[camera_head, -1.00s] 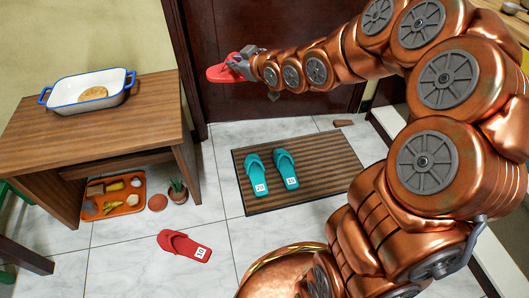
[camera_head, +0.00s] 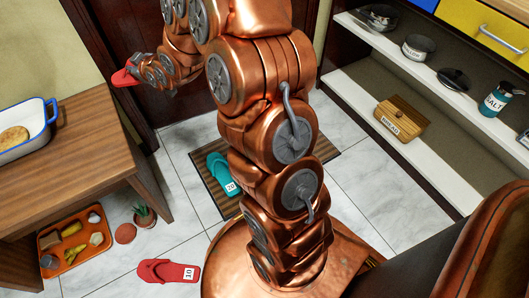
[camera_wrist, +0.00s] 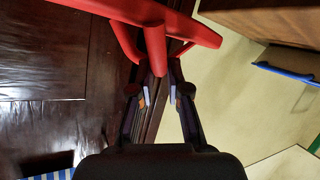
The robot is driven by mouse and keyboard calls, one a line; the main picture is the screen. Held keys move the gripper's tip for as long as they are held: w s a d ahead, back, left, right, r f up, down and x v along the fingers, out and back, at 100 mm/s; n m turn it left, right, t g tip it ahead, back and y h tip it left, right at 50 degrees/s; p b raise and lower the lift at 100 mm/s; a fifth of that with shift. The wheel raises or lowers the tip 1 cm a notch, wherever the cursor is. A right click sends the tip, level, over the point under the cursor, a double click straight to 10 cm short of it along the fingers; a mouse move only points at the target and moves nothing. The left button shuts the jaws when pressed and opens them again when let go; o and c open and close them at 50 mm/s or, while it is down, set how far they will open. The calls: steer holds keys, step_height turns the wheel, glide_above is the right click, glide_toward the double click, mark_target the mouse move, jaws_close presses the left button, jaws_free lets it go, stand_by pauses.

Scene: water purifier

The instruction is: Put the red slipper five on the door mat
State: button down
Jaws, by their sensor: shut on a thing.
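My gripper (camera_head: 143,71) is shut on a red slipper (camera_head: 123,77) and holds it up in the air in front of the dark door. The wrist view shows the slipper (camera_wrist: 156,45) beyond the fingers (camera_wrist: 160,92), gripped at its strap; its number cannot be read. The door mat (camera_head: 326,150), brown and striped, lies on the floor, partly hidden behind my arm. A teal slipper labelled 20 (camera_head: 219,170) lies on its left part. Another red slipper, labelled 10 (camera_head: 167,271), lies on the tiles at lower left.
A wooden table (camera_head: 75,145) with a white and blue dish (camera_head: 30,130) stands at left. An orange tray (camera_head: 75,240) and a potted plant (camera_head: 144,214) are on the floor beside it. Shelves with a bread box (camera_head: 402,118) stand at right.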

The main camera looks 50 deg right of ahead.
steer(key=s+d+f+m+g+h, duration=0.25)
steer(key=d+f+m+h, duration=0.2)
steer(key=d+f, duration=0.8)
steer(key=s+d+f+m+g+h, duration=0.1)
steer(key=s+d+f+m+h, duration=0.35)
steer(key=d+f, duration=0.85)
steer(key=s+d+f+m+g+h+b, duration=0.1)
steer(key=s+d+f+m+g+h, duration=0.1)
steer(key=s+d+f, duration=0.6)
steer(key=s+d+f+m+g+h, duration=0.1)
steer(key=s+d+f+m+g, duration=0.3)
steer(key=s, duration=0.8)
steer(key=s+d+f+m+g+h+b, duration=0.15)
steer(key=s+d+f, duration=0.25)
steer(key=s+f, duration=0.5)
steer(key=shift+n+t+h, duration=0.35)
steer(key=shift+n+t, duration=0.1)
steer(key=shift+t, duration=0.05)
steer(key=w+d+b, duration=0.3)
steer(key=w+d, duration=0.1)
steer(key=w, duration=0.1)
steer(key=w+d+b, duration=0.3)
steer(key=w+d, duration=0.2)
steer(key=shift+w+f+b, duration=0.1)
steer(key=shift+f+b, duration=0.05)
steer(key=shift+b, duration=0.15)
step_height(320, 180, down, 4)
steer(key=b, duration=0.3)
steer(key=shift+r, duration=0.25)
